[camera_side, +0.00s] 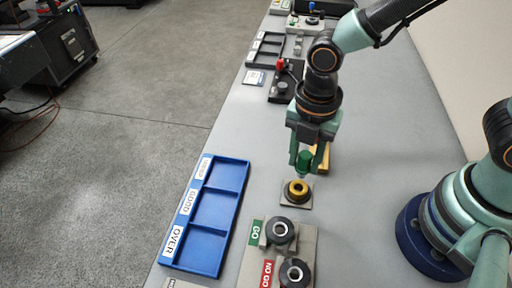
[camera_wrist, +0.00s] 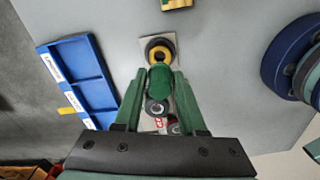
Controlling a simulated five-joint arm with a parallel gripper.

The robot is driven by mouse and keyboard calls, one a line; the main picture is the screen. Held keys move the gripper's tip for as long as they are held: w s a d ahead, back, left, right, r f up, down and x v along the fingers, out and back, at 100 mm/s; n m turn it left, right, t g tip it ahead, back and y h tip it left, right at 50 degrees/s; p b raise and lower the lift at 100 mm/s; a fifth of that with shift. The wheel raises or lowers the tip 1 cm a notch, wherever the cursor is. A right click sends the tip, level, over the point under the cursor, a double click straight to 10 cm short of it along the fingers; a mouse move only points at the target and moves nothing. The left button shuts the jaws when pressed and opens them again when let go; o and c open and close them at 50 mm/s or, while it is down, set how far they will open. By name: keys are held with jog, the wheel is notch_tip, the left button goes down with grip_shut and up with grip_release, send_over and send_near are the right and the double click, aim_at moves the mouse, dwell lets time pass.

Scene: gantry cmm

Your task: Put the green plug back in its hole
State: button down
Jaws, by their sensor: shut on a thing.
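My gripper (camera_side: 305,165) is shut on the green plug (camera_side: 304,160) and holds it above the bench, close over a yellow ring (camera_side: 298,190) with a dark rim on a small square plate. In the wrist view the green plug (camera_wrist: 160,78) sits between the fingers of my gripper (camera_wrist: 160,85). The yellow ring (camera_wrist: 159,52) shows just beyond the plug's end there, partly covered by it. The plug looks apart from the ring in the side view; its lower tip is hard to make out.
A blue tray (camera_side: 247,185) with labelled compartments lies to the left. The GO and NO GO ring gauges (camera_side: 280,231) stand in front. A yellow block (camera_side: 322,158) is just behind my gripper. A black tray and small fixtures stand farther back; bench between is clear.

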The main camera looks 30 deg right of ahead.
jog(key=shift+r, duration=0.3)
